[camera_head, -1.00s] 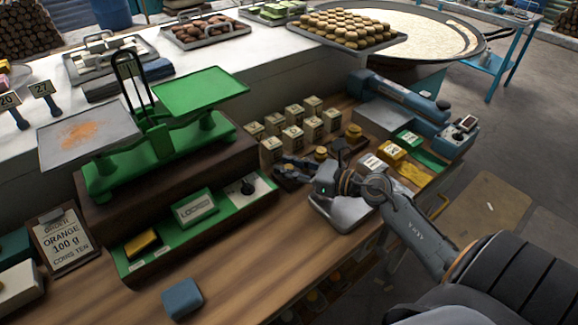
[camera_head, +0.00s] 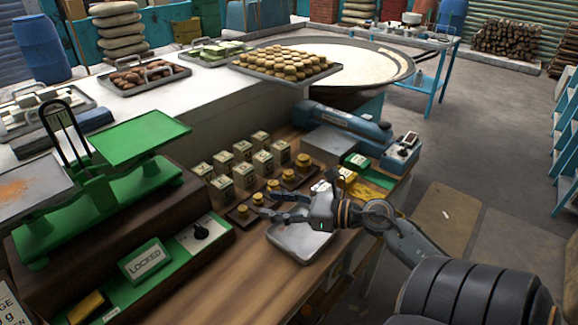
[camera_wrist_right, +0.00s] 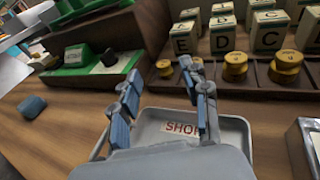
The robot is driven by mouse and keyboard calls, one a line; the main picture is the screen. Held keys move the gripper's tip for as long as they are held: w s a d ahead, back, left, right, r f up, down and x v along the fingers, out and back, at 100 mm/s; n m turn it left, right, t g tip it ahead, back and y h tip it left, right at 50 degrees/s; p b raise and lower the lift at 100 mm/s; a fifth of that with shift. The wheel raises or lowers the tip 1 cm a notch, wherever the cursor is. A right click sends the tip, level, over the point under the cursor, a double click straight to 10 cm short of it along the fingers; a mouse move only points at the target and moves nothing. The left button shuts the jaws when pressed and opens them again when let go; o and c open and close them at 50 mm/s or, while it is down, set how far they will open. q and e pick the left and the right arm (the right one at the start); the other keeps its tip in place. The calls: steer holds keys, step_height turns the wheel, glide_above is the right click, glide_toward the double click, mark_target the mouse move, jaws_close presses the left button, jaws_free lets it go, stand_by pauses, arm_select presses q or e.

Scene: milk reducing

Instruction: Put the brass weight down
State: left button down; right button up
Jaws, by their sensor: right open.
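Several brass weights stand upright in a row in a dark wooden rack (camera_head: 232,217), among them a small one (camera_head: 242,211) at the near end and a large one (camera_head: 302,163) at the far end. The wrist view also shows brass weights, including a large one (camera_wrist_right: 288,62). My right gripper (camera_head: 268,205) is open, over the near side of the rack. In the wrist view its fingers (camera_wrist_right: 163,90) are spread with no weight between them. One fingertip overlaps a weight (camera_wrist_right: 196,64) in the picture; I cannot tell whether they touch. My left gripper is not in view.
A metal tray (camera_head: 298,246) with a partly hidden label lies below my right gripper. Lettered blocks (camera_head: 243,176) stand behind the rack. A green balance scale (camera_head: 150,135) stands at left on a wooden base. The wooden counter (camera_head: 215,285) is bare in front.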

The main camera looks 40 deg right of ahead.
steer(key=shift+v, duration=1.45)
steer(key=shift+r, duration=0.15)
